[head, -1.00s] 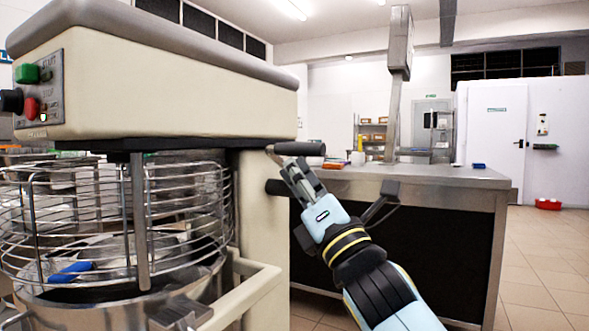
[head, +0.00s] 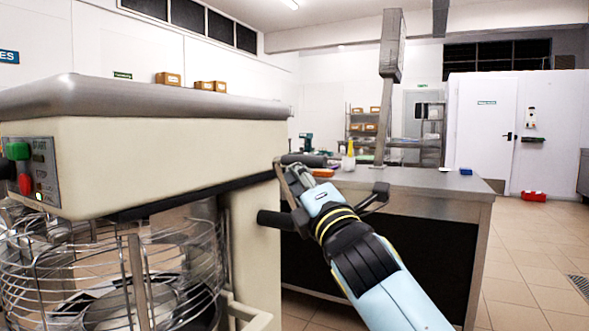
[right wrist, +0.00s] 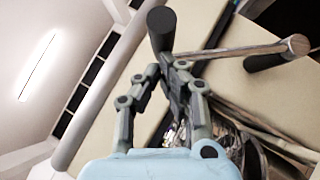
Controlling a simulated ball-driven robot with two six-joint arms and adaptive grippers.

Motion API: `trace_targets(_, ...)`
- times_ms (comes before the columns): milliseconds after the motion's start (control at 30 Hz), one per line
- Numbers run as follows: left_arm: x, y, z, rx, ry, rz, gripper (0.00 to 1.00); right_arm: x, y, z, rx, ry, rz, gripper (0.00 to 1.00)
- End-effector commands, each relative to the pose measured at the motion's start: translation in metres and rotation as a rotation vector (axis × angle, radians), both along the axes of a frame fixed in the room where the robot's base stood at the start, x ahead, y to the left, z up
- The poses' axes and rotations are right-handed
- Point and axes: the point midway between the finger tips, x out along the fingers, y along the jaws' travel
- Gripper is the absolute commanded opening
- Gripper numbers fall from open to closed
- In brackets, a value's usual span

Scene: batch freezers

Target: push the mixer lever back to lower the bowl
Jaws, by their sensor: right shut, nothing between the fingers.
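The mixer (head: 165,155) fills the left of the head view, with a cream head and a steel bowl (head: 185,318) behind a wire guard. The mixer lever (head: 306,160) has a black grip at the right side of the mixer. In the right wrist view its black grip (right wrist: 160,30) stands just beyond the fingertips, and a metal rod runs to the right. My right gripper (head: 287,172) is shut and empty, its fingertips right at the lever. I cannot tell whether they touch. The fingers also show in the right wrist view (right wrist: 170,75). My left gripper is out of view.
A second black handle (head: 275,218) sticks out of the mixer's column below the lever. A steel counter (head: 430,182) with a tall post stands behind my right arm. Open tiled floor (head: 530,260) lies at the right.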

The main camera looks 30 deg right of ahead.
Motion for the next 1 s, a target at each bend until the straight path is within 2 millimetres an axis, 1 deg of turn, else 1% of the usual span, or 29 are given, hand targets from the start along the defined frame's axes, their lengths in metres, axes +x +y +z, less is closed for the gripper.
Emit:
trace_targets(33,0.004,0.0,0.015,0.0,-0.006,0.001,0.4,0.002,-0.003,0.013,0.015,0.01,0.0,0.0)
trace_targets(200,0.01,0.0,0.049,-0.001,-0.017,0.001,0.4,0.012,-0.016,0.032,0.09,0.069,-0.001,0.0)
trace_targets(333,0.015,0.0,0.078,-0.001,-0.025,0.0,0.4,0.022,-0.028,0.045,0.153,0.12,-0.001,0.0)
trace_targets(500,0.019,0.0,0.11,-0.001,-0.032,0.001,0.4,0.033,-0.042,0.054,0.229,0.18,-0.002,0.0)
trace_targets(700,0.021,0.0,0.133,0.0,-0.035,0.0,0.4,0.042,-0.054,0.058,0.288,0.225,0.0,0.0)
trace_targets(833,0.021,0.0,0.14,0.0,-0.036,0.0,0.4,0.045,-0.058,0.058,0.309,0.241,-0.001,0.0)
trace_targets(1000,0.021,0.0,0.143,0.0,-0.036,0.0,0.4,0.048,-0.061,0.058,0.32,0.248,-0.001,0.0)
